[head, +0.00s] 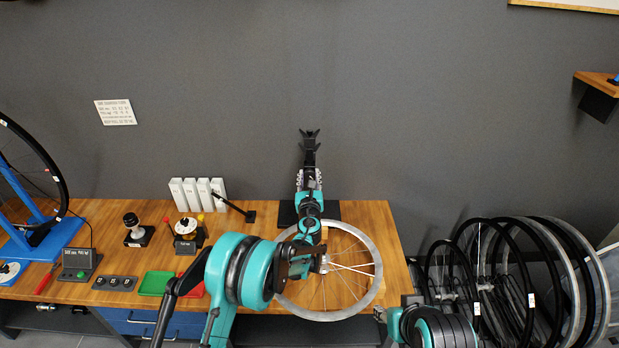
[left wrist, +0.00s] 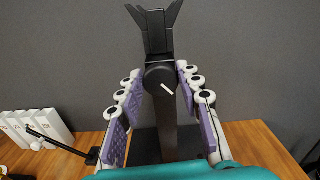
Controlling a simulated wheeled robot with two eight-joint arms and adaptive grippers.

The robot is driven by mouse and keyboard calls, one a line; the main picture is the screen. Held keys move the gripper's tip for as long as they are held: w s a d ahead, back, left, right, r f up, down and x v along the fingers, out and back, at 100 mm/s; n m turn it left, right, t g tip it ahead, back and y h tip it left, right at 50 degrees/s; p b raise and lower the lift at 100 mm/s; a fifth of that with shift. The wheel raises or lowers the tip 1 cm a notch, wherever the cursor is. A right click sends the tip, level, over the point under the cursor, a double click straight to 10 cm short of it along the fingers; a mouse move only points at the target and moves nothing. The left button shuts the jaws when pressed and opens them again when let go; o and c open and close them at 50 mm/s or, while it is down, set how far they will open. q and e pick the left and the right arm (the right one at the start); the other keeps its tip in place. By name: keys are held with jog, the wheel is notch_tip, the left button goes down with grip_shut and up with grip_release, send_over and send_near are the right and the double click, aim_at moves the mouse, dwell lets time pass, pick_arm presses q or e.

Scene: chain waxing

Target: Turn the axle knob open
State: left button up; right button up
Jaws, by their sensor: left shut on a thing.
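The axle knob (left wrist: 156,76) is a dark round disc with a white line slanting down to the right, on the black upright stand (left wrist: 154,20). The stand's forked top (head: 310,137) also shows in the head view, near the wall. My left gripper (left wrist: 158,72) is shut on the knob, with a purple-padded finger on each side of it. In the head view my left gripper (head: 309,180) reaches to the stand, and its fingers hide the knob there. My right gripper is out of view; only part of the right arm shows at the lower right.
A spoked wheel rim (head: 372,251) lies on the wooden bench (head: 392,240) under my left arm. White boxes (head: 190,190) and a black tool (head: 232,206) are left of the stand. Several wheels (head: 510,280) stand right of the bench.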

pick_arm(q)
jog(key=n, duration=0.4)
jog(key=shift+a, duration=0.1)
jog(key=n, duration=1.1)
jog(key=shift+a+f, duration=0.1)
jog(key=shift+f, duration=0.1)
jog(key=n, duration=0.6)
jog(key=shift+f, duration=0.1)
jog(key=n, duration=0.6)
jog(key=shift+f+n, duration=0.1)
jog(key=shift+n, duration=0.3)
jog(key=o, duration=1.1)
jog(key=shift+o, duration=0.2)
